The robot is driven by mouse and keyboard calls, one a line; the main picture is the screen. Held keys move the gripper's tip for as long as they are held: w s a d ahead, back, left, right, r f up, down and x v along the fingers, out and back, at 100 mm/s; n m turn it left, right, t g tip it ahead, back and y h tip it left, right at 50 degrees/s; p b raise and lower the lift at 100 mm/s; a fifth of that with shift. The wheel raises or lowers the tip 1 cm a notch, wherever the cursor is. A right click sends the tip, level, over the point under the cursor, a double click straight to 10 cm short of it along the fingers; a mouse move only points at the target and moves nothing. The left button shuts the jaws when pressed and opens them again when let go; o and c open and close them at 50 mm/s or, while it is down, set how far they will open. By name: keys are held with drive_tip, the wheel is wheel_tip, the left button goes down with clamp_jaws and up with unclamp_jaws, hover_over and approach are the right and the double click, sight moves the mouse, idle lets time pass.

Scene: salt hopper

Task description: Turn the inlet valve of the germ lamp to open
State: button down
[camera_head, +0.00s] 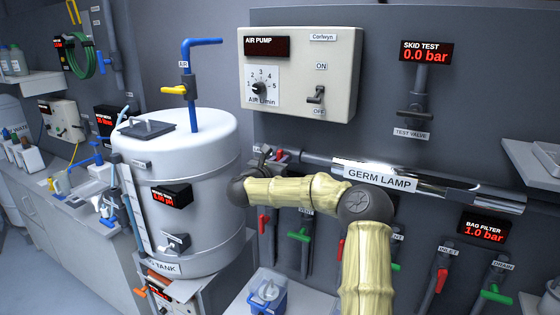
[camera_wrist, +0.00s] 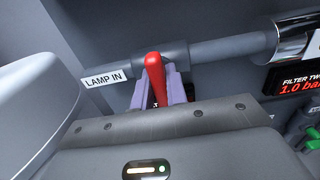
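The germ lamp (camera_head: 430,187) is a shiny horizontal tube on the grey panel, with a grey pipe at its left end. In the wrist view, the inlet valve's red handle (camera_wrist: 154,72) sits on the pipe beside the "LAMP IN" label (camera_wrist: 105,77). The handle appears to lie across the pipe. My gripper (camera_wrist: 157,90) has its purple-grey fingers on both sides of the handle, with little or no gap, and looks shut on it. In the head view, my gripper (camera_head: 272,155) is at the lamp's left end, partly hidden behind my arm.
The large white tank (camera_head: 190,170) stands close to the left of my gripper. The air pump box (camera_head: 300,75) is above. Several red and green valve handles hang below the lamp, including the bag filter inlet handle (camera_head: 441,280). A blue container (camera_head: 268,292) stands below.

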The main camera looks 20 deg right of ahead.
drive_tip(key=shift+a+n+b, duration=0.1)
drive_tip(key=shift+n+b, duration=0.3)
drive_tip(key=shift+b, duration=0.25)
drive_tip(key=n+b, duration=0.3)
drive_tip(key=shift+w+f, duration=0.15)
drive_tip(key=shift+w+a+f+n+b, duration=0.1)
drive_tip(key=shift+n+b, duration=0.3)
drive_tip(key=shift+n, duration=1.95)
drive_tip(key=shift+w+a+f+n+b, duration=0.1)
drive_tip(key=shift+n+b, duration=0.3)
drive_tip(key=shift+n, duration=1.9)
drive_tip(key=shift+a+n+b, duration=0.1)
drive_tip(key=shift+n+b, duration=0.3)
drive_tip(key=shift+n, duration=1.95)
drive_tip(key=c, duration=1.4)
unclamp_jaws()
